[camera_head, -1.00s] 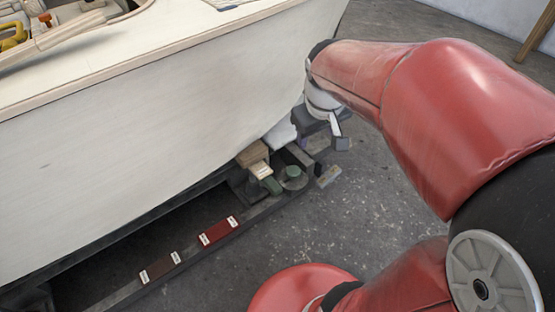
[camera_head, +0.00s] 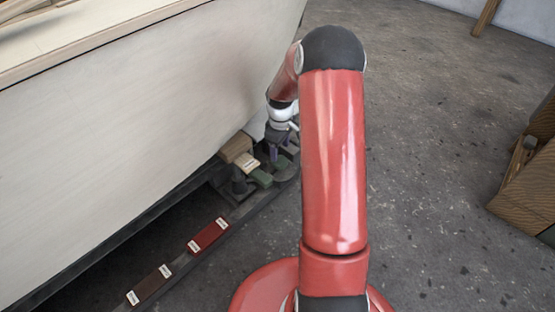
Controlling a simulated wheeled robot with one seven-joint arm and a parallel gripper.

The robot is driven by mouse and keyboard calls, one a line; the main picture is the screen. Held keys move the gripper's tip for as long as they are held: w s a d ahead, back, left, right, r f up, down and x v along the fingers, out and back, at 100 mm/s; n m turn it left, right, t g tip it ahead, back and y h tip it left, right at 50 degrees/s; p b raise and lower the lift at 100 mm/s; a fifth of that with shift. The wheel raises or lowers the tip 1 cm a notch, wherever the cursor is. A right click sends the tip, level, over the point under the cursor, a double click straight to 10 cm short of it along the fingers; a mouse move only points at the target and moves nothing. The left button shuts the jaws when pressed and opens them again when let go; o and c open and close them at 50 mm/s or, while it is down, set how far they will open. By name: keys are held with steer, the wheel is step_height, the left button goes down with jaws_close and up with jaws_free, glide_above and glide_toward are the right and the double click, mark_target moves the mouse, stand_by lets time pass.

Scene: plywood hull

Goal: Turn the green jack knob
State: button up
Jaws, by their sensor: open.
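The green jack knob (camera_head: 282,163) is a small dull green piece low at the end of the dark rail, beside the white hull. It is small and partly hidden by my gripper. My gripper (camera_head: 280,153) points down at the jack, with its fingers at or just above the knob. It is open. I cannot tell whether the fingers stand around the knob or touch it. A longer green block (camera_head: 262,178) lies just left of the knob.
The white hull (camera_head: 150,120) rises close to the left of my gripper. A tan wooden block (camera_head: 236,148) sits by the jack. A red block (camera_head: 208,235) and a brown block (camera_head: 149,285) lie along the rail. A wooden crate (camera_head: 525,190) stands at right; the floor between is clear.

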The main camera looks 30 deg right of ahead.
mark_target(280, 160)
step_height(280, 160, down, 6)
steer(key=shift+r+b, duration=0.2)
steer(key=shift+b, duration=0.25)
steer(key=c, duration=0.7)
